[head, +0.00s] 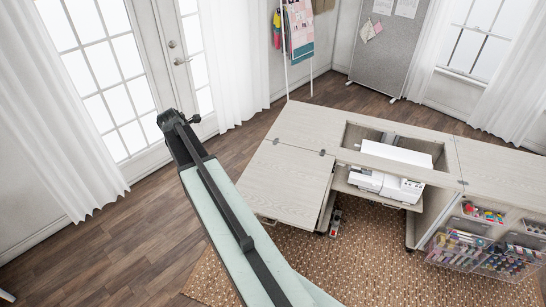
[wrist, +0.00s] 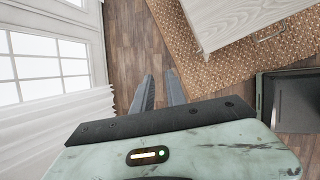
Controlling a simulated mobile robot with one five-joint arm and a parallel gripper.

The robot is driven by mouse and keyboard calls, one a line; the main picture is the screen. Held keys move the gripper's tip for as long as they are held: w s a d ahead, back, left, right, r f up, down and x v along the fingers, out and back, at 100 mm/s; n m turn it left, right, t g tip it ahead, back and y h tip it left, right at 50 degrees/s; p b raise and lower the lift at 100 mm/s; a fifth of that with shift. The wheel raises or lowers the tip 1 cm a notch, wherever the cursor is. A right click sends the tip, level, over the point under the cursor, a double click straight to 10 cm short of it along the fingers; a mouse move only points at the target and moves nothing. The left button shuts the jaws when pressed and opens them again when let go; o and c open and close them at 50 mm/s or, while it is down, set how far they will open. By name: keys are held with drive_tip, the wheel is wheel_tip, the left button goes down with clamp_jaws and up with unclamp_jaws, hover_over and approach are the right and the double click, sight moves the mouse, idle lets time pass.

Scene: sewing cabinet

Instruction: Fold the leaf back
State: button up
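The sewing cabinet (head: 305,122) has a pale wood top. Its leaf (head: 285,180) is a pale panel at the front left, lying flat and joined by small dark hinges along its back edge. In the wrist view a pale panel corner of the cabinet (wrist: 225,20) shows at top right, with a handle below it. My gripper (wrist: 159,72) has two grey fingers with a gap between them and nothing in it. It points at bare floor, left of the panel and apart from it. In the head view my arm's dark end is left of the leaf; the fingertips cannot be made out there.
A white sewing machine (head: 385,182) sits in the cabinet's opening. Clear bins of thread (head: 470,250) hang at right. Glazed doors (head: 100,70) and white curtains (head: 50,140) stand at left. Wood floor (head: 130,225) is free left of my arm; a woven rug (head: 375,250) lies in front.

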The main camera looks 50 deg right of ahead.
drive_tip(key=s+a+f+m+g+y+b, duration=0.1)
drive_tip(key=s+a+f+m+y+b, duration=0.15)
drive_tip(key=s+a+f+m, duration=0.6)
drive_tip(key=s+a+f+m+g+y+b, duration=0.1)
drive_tip(key=s+a+m+y+b, duration=0.2)
drive_tip(key=a, duration=1.1)
drive_tip(key=s+a+f+m+g+y+b, duration=0.1)
drive_tip(key=s+a+f+m+b, duration=0.3)
drive_tip(key=a+m, duration=0.55)
drive_tip(key=w+d+r+m+t+y+b, duration=0.25)
drive_tip(key=d+r+m+t, duration=0.2)
drive_tip(key=d, duration=0.55)
drive_tip(key=w+d+r+m+t+y+b, duration=0.1)
drive_tip(key=w+d+r+m+t+y, duration=0.25)
drive_tip(key=d+t, duration=0.45)
drive_tip(key=s+d+r+m+t+h+b, duration=0.1)
drive_tip(key=s+d+r+m+h, duration=0.15)
drive_tip(key=s+d, duration=0.75)
drive_tip(key=s+d+r+m+t+h+b, duration=0.15)
drive_tip(key=s+d+m+h, duration=0.3)
drive_tip(key=d, duration=0.95)
drive_tip(key=s+d+r+m+t+h+b, duration=0.1)
drive_tip(key=s+d+m+t+h+b, duration=0.15)
drive_tip(key=s+d, duration=0.8)
drive_tip(key=w+d, duration=0.2)
drive_tip(key=w, duration=0.8)
drive_tip(key=shift+d+f+g, duration=0.15)
drive_tip(key=shift+f+g, duration=0.2)
